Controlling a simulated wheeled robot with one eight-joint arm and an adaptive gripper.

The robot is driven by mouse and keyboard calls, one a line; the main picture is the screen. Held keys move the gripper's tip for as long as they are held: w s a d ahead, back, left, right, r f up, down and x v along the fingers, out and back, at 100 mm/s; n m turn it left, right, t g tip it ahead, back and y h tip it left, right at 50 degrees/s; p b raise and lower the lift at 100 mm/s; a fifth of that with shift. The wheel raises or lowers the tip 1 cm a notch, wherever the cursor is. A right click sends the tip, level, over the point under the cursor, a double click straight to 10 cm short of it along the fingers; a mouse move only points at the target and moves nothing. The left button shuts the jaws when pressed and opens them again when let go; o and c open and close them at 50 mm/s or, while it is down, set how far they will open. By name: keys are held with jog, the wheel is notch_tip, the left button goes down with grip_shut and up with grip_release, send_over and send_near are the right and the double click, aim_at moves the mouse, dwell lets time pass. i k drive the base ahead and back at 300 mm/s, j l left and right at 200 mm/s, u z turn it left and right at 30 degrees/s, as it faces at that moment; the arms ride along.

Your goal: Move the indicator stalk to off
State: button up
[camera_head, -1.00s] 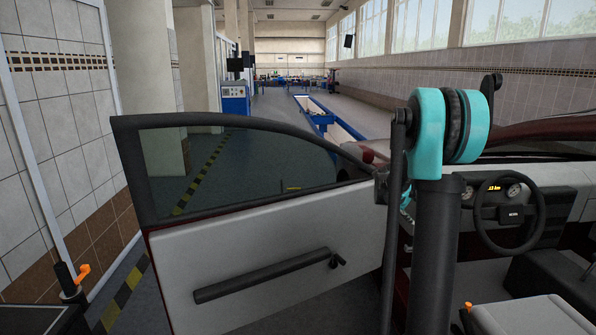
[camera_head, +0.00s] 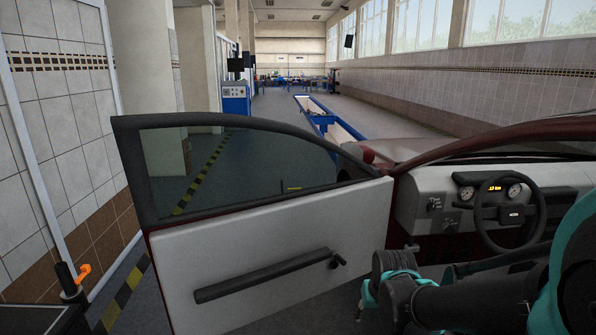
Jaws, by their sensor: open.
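The steering wheel (camera_head: 482,233) stands in front of the dashboard at the right. I cannot pick out the indicator stalk at this size; the wheel's rim and spokes blend with the dark parts behind them. My arm (camera_head: 430,305) lies low across the bottom right, dark grey with teal joints, below and in front of the wheel. I cannot make out my gripper's fingers in this view.
The car's open door (camera_head: 270,255) fills the middle and left. The dashboard (camera_head: 560,175) carries lit gauges and dark controls left of the wheel. A tiled wall (camera_head: 60,150) is at the left. Floor beyond the door is clear up to a blue-framed pit (camera_head: 328,122).

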aim_at(456, 205)
jog(key=i+z, duration=0.3)
jog(key=z, duration=0.15)
jog(key=i+j+z, duration=0.2)
jog(key=z, duration=0.25)
jog(key=i+j+z, duration=0.25)
jog(key=z, duration=0.2)
jog(key=i+j, duration=0.05)
jog(key=i, duration=0.05)
